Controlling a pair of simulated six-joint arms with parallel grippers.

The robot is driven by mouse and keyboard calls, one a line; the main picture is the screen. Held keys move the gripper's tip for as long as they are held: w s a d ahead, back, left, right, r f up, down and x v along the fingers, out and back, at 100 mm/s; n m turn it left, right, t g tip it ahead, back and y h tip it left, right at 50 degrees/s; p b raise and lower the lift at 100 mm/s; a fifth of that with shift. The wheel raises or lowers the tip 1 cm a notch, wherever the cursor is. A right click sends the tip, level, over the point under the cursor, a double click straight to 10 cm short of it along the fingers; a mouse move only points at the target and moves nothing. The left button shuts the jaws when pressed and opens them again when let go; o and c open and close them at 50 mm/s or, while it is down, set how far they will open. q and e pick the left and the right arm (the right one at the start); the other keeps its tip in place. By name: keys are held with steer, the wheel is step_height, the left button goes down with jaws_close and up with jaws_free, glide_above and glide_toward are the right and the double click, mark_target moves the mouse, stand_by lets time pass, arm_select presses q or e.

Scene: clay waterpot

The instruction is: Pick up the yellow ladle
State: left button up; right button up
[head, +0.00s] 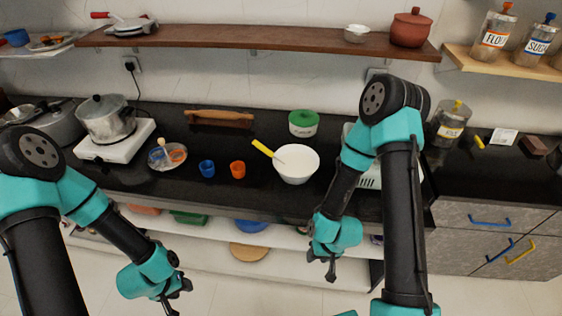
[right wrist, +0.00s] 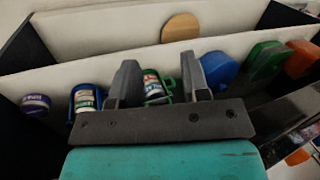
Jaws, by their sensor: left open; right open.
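The yellow ladle (head: 263,149) leans in a white bowl (head: 297,168) on the dark counter. Its yellow handle sticks up over the bowl's left rim; its lower end is hidden inside. My right gripper (head: 321,267) is open and empty, low in front of the counter, below and to the right of the bowl. In the right wrist view the two fingers of my right gripper (right wrist: 162,76) are apart, with shelf items beyond them. My left gripper (head: 180,292) is open at the lower left, well below the counter and far from the ladle.
An orange cup (head: 238,170) and a blue cup (head: 207,168) stand left of the bowl. A green-lidded container (head: 303,122) is behind it. A steel pot (head: 104,117) sits at left. A clay pot (head: 411,28) stands on the upper shelf. Jars (right wrist: 86,101) stand on the lower shelf.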

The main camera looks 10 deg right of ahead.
stand_by(0.5)
steer(key=shift+o, duration=0.8)
steer(key=shift+w+r, duration=0.1)
steer(key=w+a+r+n+t, duration=0.1)
steer(key=w+a+r+n, duration=0.15)
steer(key=r, duration=0.45)
steer(key=w+a+r+n, duration=0.1)
steer(key=w+r, duration=0.2)
steer(key=r, duration=0.4)
steer(key=w+r+n+t, duration=0.1)
steer(key=w+r+n, duration=0.9)
steer(key=w+r, duration=1)
steer(key=w, duration=0.3)
steer(key=shift+a+n, duration=0.2)
steer(key=shift+n, duration=0.15)
